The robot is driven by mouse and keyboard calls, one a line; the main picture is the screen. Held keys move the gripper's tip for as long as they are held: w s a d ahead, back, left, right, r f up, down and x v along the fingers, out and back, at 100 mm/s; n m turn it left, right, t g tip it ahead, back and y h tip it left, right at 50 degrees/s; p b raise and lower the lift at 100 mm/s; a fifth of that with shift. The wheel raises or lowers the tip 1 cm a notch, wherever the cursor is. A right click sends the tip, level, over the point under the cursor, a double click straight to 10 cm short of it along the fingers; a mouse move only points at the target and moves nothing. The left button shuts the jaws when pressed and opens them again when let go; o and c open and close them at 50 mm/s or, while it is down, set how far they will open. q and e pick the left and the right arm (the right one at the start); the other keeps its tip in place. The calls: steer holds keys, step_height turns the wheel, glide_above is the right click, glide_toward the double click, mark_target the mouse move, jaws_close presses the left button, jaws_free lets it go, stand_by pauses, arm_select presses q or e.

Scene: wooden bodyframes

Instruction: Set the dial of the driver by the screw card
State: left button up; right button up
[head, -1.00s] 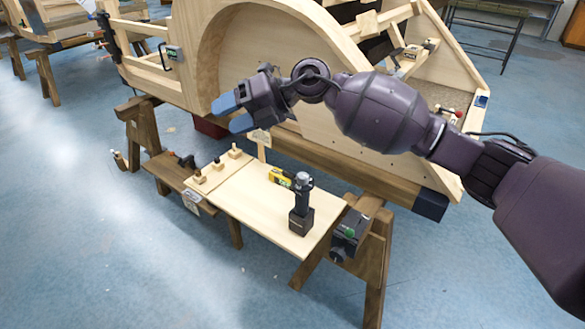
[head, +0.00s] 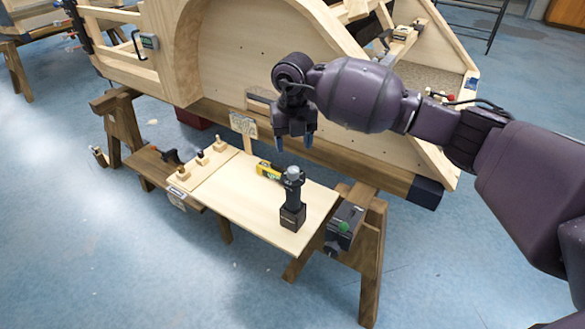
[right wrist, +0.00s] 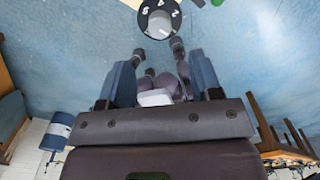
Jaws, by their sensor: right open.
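The driver (head: 292,212) stands upright on a pale board, its dark base down and a grey dial (head: 293,174) on top. In the right wrist view the dial (right wrist: 160,20) is a grey knob in a black ring with white marks, cut by the top edge; I cannot read its setting surely. My right gripper (head: 294,146) is open and empty, fingers pointing down, above the driver and apart from it. In the right wrist view its blue-grey fingers flank empty space. A small upright card (head: 243,124) with unreadable print stands behind the board, possibly the screw card. My left gripper is out of view.
A dark box with a green knob (head: 343,227) is at the right trestle. The wooden bodyframe (head: 245,70) rises close behind.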

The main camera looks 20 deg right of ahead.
mark_target(293, 169)
step_height(293, 169, down, 9)
steer(key=shift+r+b, duration=0.2)
steer(key=shift+b, duration=0.6)
steer(key=c, duration=0.9)
